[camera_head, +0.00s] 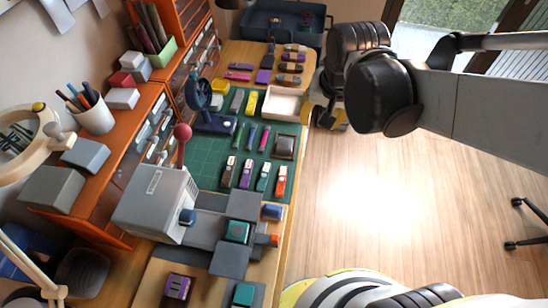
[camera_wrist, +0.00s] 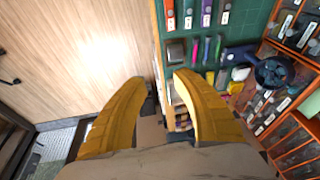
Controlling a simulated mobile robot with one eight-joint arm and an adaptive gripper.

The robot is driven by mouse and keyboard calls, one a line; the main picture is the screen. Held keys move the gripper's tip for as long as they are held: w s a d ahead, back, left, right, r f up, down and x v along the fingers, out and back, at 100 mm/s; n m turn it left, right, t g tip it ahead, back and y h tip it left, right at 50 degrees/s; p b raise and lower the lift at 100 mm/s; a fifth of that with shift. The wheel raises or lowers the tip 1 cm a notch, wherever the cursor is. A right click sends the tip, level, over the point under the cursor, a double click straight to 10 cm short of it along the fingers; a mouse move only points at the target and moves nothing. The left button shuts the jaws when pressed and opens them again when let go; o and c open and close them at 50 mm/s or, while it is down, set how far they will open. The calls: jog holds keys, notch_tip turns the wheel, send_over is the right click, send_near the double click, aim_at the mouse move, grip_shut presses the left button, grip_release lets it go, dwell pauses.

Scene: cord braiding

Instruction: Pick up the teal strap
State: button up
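The teal strap (camera_head: 263,177) lies on the green cutting mat (camera_head: 205,160), with a white label on it. It is in a row of labelled straps, between a purple one (camera_head: 246,173) and an orange one (camera_head: 281,181). In the wrist view the teal strap (camera_wrist: 188,14) shows at the top edge, partly cut off. My gripper (camera_head: 325,114) is beyond the table's right edge, apart from the strap. In the wrist view its yellow fingers (camera_wrist: 161,80) are spread, with nothing held between them.
A grey machine with a red-knobbed lever (camera_head: 155,200) stands left of the strap row. A white tray (camera_head: 283,103) and a blue wheeled tool (camera_head: 203,105) are farther back. Orange drawer units (camera_head: 125,160) line the left. Open floor (camera_head: 370,210) lies right of the table.

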jog(key=w+a+f+g, duration=0.2)
jog(key=w+a+f, duration=0.2)
jog(key=a+f, duration=0.45)
jog(key=m+g+b, duration=0.1)
jog(key=b, duration=0.2)
send_over(266, 169)
jog(key=shift+h, duration=0.4)
jog(key=f, duration=1.4)
jog(key=shift+w+a, duration=0.1)
jog(key=shift+w, duration=0.15)
notch_tip(266, 169, down, 5)
jog(key=b, duration=0.2)
jog(key=shift+s+f+b, duration=0.15)
jog(key=shift+b, duration=0.25)
jog(key=c, duration=0.6)
jog(key=shift+c, duration=0.2)
